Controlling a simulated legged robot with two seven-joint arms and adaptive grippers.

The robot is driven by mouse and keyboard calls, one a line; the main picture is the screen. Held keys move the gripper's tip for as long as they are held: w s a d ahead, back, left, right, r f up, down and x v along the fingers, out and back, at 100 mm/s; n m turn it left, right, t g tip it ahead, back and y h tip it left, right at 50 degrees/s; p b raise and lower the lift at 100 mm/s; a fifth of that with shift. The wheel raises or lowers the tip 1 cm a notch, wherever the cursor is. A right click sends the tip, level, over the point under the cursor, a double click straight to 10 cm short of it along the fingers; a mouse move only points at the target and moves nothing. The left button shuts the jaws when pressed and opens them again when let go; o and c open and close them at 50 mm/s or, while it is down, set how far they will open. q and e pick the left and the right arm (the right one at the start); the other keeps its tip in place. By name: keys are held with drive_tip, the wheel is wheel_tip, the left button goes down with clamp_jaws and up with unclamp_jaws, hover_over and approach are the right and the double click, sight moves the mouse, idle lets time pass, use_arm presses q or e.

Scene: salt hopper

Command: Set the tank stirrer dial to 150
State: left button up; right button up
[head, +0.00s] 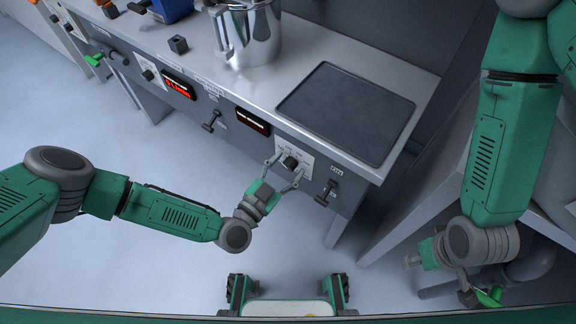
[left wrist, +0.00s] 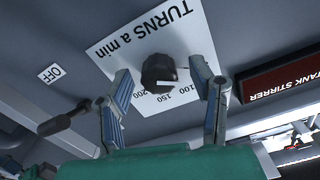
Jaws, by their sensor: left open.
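The stirrer dial is a dark round knob (head: 290,162) on a white scale plate on the bench's front panel. In the left wrist view the knob (left wrist: 159,70) shows upside down, with a short white mark on its lower side, toward the 100, 150 and 200 labels. I cannot tell the exact number it points at. My left gripper (head: 283,168) is open, with one finger on each side of the knob; gaps show between fingers and knob in the left wrist view (left wrist: 162,80). My right gripper (head: 413,260) hangs low at the right, away from the panel; its jaws are unclear.
A dark display (head: 252,121), labelled TANK STIRRER (left wrist: 285,80) in the wrist view, sits beside the dial. A black lever (head: 328,192) by an OFF label is on the other side. A steel pot (head: 247,35) and a dark plate (head: 345,112) are on the bench top.

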use_arm(q)
drive_tip(key=shift+w+d, duration=0.2)
drive_tip(key=shift+d, duration=0.05)
clamp_jaws()
drive_tip(key=c, duration=1.1)
unclamp_jaws()
drive_tip(key=shift+c, duration=0.2)
